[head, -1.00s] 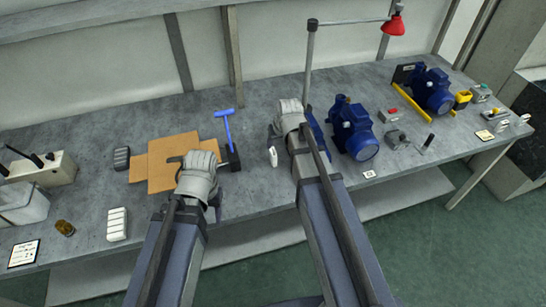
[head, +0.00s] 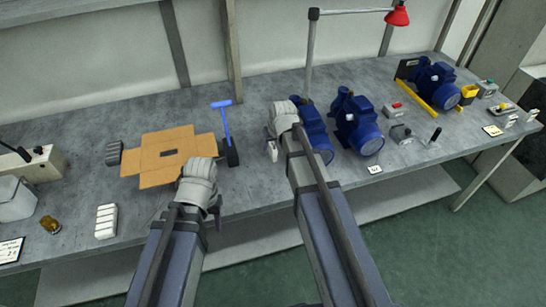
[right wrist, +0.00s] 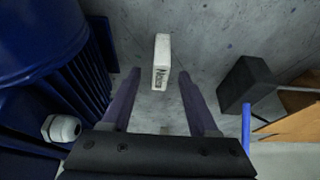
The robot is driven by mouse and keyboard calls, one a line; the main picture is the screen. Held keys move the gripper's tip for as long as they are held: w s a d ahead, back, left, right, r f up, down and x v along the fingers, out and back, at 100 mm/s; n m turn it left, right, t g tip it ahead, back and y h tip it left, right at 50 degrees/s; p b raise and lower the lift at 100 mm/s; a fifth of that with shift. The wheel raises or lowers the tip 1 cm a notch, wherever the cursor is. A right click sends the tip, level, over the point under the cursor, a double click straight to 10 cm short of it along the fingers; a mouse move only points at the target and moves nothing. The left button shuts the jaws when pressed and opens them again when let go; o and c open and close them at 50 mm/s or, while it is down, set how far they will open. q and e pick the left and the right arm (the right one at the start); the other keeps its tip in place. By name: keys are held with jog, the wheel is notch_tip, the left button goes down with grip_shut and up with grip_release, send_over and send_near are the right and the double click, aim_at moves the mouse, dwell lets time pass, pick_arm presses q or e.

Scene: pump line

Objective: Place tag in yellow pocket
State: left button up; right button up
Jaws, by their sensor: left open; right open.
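A small white upright block with dark printing, possibly the tag (head: 272,151), stands on the bench just below my right gripper (head: 272,133). In the right wrist view the block (right wrist: 161,60) lies between and beyond the two open fingers (right wrist: 160,82), with nothing held. A flat white card with a dark mark (head: 375,169) lies at the bench's front edge; I cannot tell which is the tag. A yellow open-topped holder, likely the yellow pocket (head: 469,91), stands at the far right. My left gripper (head: 212,200) is open, near the cardboard; its fingertips are mostly hidden.
Blue pumps (head: 358,125) stand right of my right gripper, one very close beside it. A blue-handled tool (head: 226,125) and open cardboard box (head: 150,178) lie to the left. A red lamp (head: 397,15) hangs above. The bench's (head: 300,190) front edge is close.

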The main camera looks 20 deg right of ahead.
jog(key=shift+c, duration=0.5)
grip_shut()
